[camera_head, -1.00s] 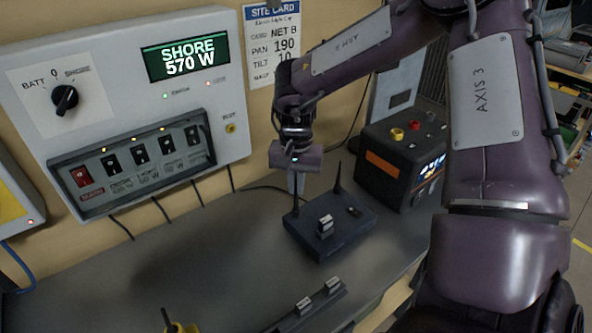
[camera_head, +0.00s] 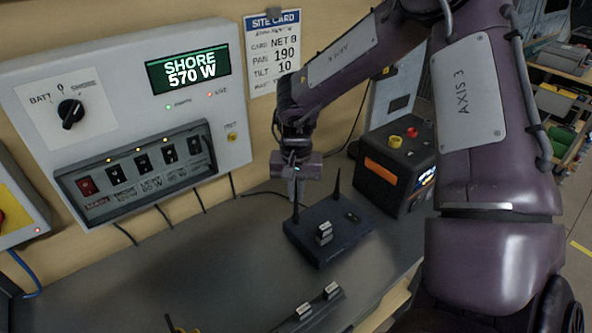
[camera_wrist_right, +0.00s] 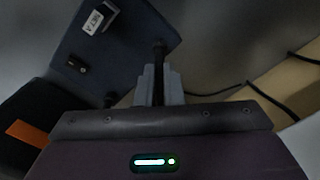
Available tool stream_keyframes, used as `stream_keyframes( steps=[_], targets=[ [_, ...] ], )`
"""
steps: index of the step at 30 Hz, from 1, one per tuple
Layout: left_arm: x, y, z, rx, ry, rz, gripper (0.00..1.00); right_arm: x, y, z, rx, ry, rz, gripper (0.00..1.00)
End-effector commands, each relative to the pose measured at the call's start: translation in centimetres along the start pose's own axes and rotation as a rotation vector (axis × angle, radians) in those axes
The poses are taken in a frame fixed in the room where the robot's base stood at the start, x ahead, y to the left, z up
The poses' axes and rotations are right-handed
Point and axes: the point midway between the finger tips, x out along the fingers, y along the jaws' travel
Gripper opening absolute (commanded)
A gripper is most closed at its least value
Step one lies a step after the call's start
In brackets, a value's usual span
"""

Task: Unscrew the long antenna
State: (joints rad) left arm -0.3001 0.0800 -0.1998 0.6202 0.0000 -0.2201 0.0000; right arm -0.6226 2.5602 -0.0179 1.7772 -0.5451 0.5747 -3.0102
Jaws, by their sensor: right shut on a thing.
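A dark router box (camera_head: 335,242) sits on the grey bench with two black upright antennas. The near-left antenna (camera_head: 295,212) rises from its left corner; the other antenna (camera_head: 337,186) stands at its back. My right gripper (camera_head: 297,188) points down over the left corner, shut on the near-left antenna. In the right wrist view the gripper (camera_wrist_right: 160,75) has its grey fingers closed around this antenna (camera_wrist_right: 159,50), hiding part of it. A light module labelled NET A (camera_wrist_right: 95,21) sits on the box. My left gripper is not in view.
A wall panel (camera_head: 130,110) with a display, knob and switches stands behind left. A black case with an orange stripe (camera_head: 381,168) is right of the router. A rail with two light modules (camera_head: 318,302) lies at the front. The bench left of the router is clear.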

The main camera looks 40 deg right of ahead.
Motion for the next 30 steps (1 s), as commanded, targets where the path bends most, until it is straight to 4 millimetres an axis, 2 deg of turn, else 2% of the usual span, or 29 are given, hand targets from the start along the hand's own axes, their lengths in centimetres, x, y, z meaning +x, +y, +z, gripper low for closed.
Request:
stream_keyframes(
  steps=[2,3,7,17,30],
  targets=[
    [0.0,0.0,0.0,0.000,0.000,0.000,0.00,0.0,0.0,0.0,0.000,-0.001,0.001,0.00],
    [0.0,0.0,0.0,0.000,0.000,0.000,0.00,0.0,0.0,0.0,0.000,-0.001,0.001,0.09],
    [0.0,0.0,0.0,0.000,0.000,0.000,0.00,0.0,0.0,0.0,0.000,-0.001,0.001,0.26],
    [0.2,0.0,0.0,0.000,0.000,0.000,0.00,0.1,0.0,0.0,0.017,0.000,0.000,0.26],
    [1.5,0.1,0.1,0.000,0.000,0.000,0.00,0.1,0.0,0.0,0.289,0.001,0.000,0.26]
  ],
)
